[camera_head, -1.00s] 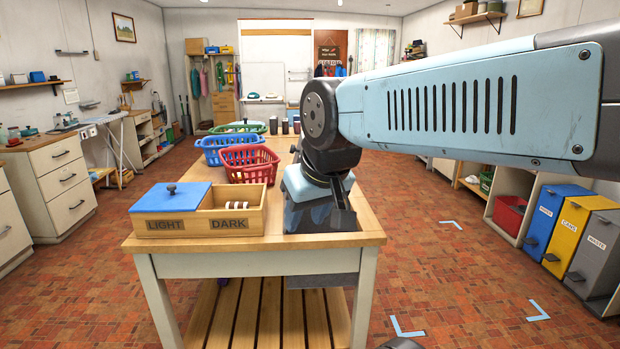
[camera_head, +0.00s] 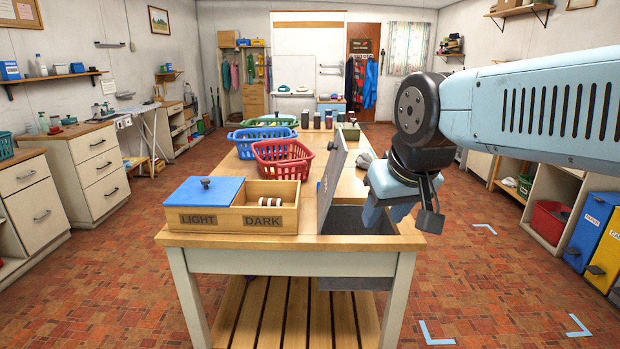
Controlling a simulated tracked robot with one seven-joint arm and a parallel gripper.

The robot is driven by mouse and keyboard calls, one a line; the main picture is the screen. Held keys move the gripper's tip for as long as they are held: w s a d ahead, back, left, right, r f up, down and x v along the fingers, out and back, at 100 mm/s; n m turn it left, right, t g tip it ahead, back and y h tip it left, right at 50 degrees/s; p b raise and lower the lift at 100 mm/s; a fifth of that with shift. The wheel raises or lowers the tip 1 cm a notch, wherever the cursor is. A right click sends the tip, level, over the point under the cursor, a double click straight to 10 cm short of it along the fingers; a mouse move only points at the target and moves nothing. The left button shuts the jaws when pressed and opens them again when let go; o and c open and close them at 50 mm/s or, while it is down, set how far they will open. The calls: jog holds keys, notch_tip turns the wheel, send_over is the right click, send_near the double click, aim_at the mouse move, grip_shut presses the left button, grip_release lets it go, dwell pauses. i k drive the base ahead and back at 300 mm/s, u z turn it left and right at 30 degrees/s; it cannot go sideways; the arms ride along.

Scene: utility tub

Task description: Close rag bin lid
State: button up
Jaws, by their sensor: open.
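The rag bin appears to be the grey bin (camera_head: 350,222) sunk into the right front of the wooden table. Its opening shows. Its grey lid (camera_head: 329,185) stands almost upright along the left side of the opening. My gripper (camera_head: 405,211) is open and empty, pointing down at the table's right edge, to the right of the lid and bin opening. My arm hides part of the table behind it, and the fingertips are only partly clear.
A wooden sorter box (camera_head: 235,221) marked LIGHT and DARK stands left of the lid; a blue cover (camera_head: 205,190) lies over LIGHT. A red basket (camera_head: 281,160) and blue basket (camera_head: 255,138) stand behind. Coloured bins (camera_head: 592,230) line the right wall.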

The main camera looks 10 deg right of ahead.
aim_at(338, 149)
jog(key=k, duration=0.65)
jog(key=z, duration=0.3)
jog(key=i, duration=1.65)
jog(key=u, duration=0.3)
